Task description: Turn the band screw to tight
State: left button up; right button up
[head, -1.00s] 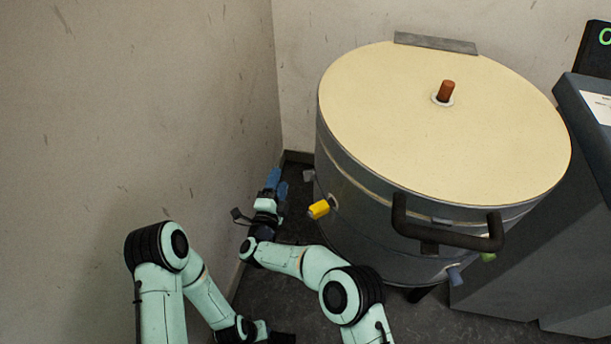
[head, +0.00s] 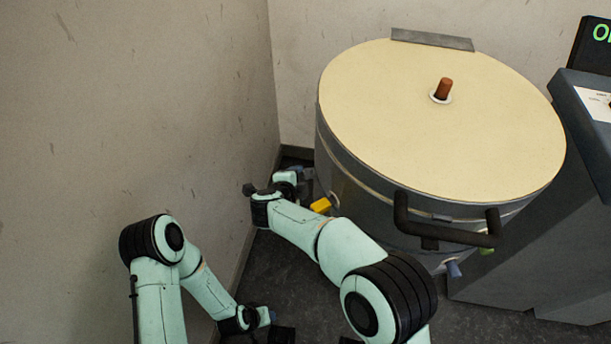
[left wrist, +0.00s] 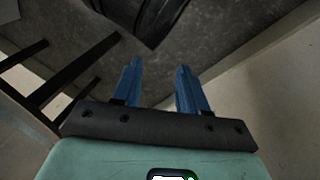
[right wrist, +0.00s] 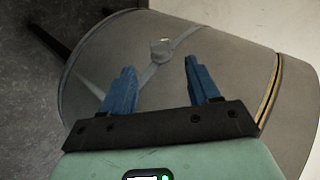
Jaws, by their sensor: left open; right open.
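A big round drum with a cream lid (head: 430,120) and a grey metal wall stands in the corner. A small grey block, which looks like the band screw (right wrist: 160,49), sits on this band. My right gripper (right wrist: 159,75) is open, its blue fingers pointing at the wall with the block ahead between them, apart from it. In the head view this gripper (head: 305,175) is at the drum's left side and hides the block. My left gripper (left wrist: 157,65) is open and empty, low over the floor.
A yellow knob (head: 321,205) sticks out of the drum near my right gripper. A dark handle (head: 445,232) juts from the front, with a blue knob (head: 453,268) below. The wall (head: 140,100) is close on the left. A grey cabinet (head: 560,200) stands right.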

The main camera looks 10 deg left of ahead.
aim_at(306, 174)
jog(key=b+x, duration=0.1)
jog(key=x, duration=0.3)
jog(key=shift+d+f, duration=0.1)
jog(key=shift+f, duration=0.05)
jog(key=x, duration=0.2)
jog(key=shift+w+f+b, duration=0.15)
jog(key=shift+w+b, duration=0.1)
jog(key=shift+b, duration=0.05)
pick_arm(q)
jog(key=shift+s+a+f, duration=0.1)
jog(key=shift+a+f, duration=0.1)
jog(key=shift+f, duration=0.4)
jog(key=shift+s+a+f, duration=0.1)
jog(key=shift+a+f, duration=0.15)
jog(key=shift+f, duration=0.3)
jog(key=shift+s+a+f, duration=0.1)
jog(key=shift+a+f, duration=0.1)
jog(key=shift+f, duration=0.4)
pick_arm(e)
jog(key=shift+x, duration=0.75)
jog(key=shift+w, duration=0.1)
jog(key=c, duration=1)
